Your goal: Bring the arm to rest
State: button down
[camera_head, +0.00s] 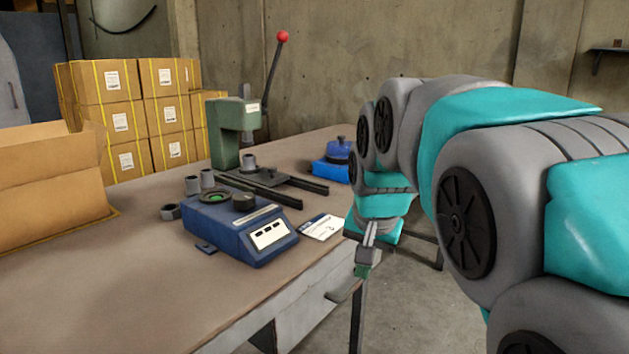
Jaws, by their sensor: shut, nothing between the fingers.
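My arm (475,190), grey and teal, fills the right side of the head view. It bends over and down past the table's right edge. My gripper (362,270) hangs at the arm's lower end, pointing down, just off the front right edge of the table. It is small in the view, and its fingers look close together with nothing held. The arm hides part of the table's far right end.
The brown table (130,290) holds a blue device (240,228), a white card (323,227), a green press (233,130) with a red-knobbed lever, several grey cylinders, and a blue object (333,162). An open cardboard box (50,195) stands left. Stacked cartons (125,110) stand behind.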

jog(key=s+d+f+n+g, duration=0.1)
jog(key=s+d+f+g, duration=0.1)
jog(key=s+f, duration=0.3)
jog(key=s+d+f+n+g, duration=0.1)
jog(key=s+f, duration=0.5)
jog(key=s, duration=0.8)
jog(key=s+d+f+n+g, duration=0.2)
jog(key=s+f, duration=0.4)
jog(key=s, duration=0.4)
jog(key=shift+d+n+g, duration=0.3)
jog(key=shift+d+n, duration=0.1)
jog(key=shift+d, duration=0.4)
